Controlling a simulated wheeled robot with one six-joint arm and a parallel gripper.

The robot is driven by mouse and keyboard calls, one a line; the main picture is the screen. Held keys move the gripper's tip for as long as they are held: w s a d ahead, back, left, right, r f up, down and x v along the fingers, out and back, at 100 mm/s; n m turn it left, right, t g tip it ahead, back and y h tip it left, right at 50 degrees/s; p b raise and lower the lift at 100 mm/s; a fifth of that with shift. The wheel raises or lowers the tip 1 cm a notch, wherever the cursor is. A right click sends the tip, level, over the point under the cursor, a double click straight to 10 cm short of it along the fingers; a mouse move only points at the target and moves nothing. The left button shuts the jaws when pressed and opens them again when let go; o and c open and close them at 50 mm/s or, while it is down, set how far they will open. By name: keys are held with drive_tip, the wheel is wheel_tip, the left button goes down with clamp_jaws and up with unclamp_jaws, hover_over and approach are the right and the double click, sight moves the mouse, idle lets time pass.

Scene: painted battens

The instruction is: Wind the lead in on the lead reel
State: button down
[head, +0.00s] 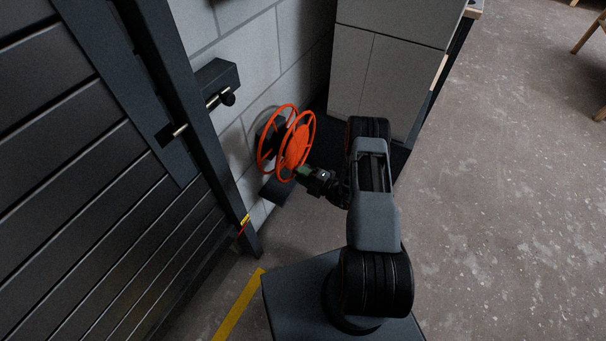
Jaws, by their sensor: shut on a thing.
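The lead reel (294,146) is orange, with two spoked rims, and is mounted low on the grey block wall. My gripper (304,174) is at the lower right edge of the reel's near face. It is shut on a small part there, which looks like the reel's crank handle; the fingers mostly hide it. A short red and yellow piece (243,224), perhaps the end of the lead, shows at the foot of the dark door frame. I cannot make out the rest of the lead.
A dark slatted door (70,180) with a frame post stands at the left. A dark latch box with a bolt (217,76) is on the wall above the reel. A grey cabinet (385,70) stands behind. Yellow tape (238,305) marks the floor. Open concrete floor (510,190) lies right.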

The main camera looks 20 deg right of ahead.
drive_tip(key=c, duration=0.8)
unclamp_jaws()
drive_tip(key=p+v, duration=0.2)
drive_tip(key=v, duration=1.2)
drive_tip(key=shift+w, duration=0.1)
